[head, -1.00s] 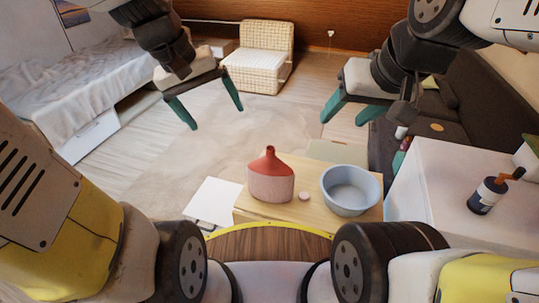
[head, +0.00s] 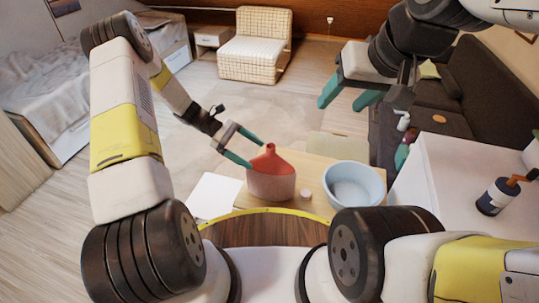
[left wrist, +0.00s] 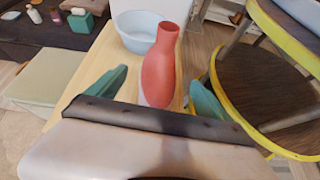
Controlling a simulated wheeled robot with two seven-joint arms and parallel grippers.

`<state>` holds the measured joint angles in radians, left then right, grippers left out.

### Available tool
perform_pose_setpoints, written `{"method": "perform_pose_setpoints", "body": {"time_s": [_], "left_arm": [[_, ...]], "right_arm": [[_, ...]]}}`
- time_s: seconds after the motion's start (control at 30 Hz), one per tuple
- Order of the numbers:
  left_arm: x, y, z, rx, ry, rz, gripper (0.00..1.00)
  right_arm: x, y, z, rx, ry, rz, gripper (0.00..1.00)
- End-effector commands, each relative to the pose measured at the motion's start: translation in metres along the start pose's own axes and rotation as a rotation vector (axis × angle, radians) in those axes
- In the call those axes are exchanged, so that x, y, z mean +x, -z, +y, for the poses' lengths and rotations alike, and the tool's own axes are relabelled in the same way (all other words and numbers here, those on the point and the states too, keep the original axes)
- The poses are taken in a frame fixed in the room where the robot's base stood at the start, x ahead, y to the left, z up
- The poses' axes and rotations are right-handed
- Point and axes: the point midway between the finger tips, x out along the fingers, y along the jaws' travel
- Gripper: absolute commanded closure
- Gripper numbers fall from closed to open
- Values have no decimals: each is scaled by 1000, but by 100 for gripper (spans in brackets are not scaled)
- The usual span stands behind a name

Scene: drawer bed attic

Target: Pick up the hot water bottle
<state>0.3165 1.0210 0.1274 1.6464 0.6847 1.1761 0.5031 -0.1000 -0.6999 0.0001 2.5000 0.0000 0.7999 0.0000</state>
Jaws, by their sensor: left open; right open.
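The hot water bottle (head: 270,177), with a red top and neck and a pinkish lower part, stands upright on a light wooden table (head: 318,170). In the left wrist view the bottle (left wrist: 160,75) stands between the two green fingers. My left gripper (head: 247,149) is open at the bottle's upper left, with its fingers to either side of it; I cannot tell whether they touch. It also shows in the left wrist view (left wrist: 155,92). My right gripper (head: 346,97) is open and empty, raised at the upper right, away from the bottle.
A pale blue bowl (head: 353,188) and a small pinkish round item (head: 305,194) are right of the bottle. A white cabinet (head: 460,190) with a dark pump bottle (head: 496,194) stands at the right. A dark sofa (head: 455,100) is behind it.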

Motion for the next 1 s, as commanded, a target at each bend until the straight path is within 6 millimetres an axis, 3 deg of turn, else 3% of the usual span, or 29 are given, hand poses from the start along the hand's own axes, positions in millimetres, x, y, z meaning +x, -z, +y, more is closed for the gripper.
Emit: {"method": "perform_pose_setpoints", "body": {"time_s": [0.13,0.7,1.0], "left_arm": [[12,14,1,-51,-12,-45,10],[83,14,-3,-54,-11,-49,10],[90,14,-2,-53,-13,-46,10]], "right_arm": [[0,0,0,0,0,0,44],[0,0,0,0,0,0,44],[0,0,0,0,0,0,44]]}}
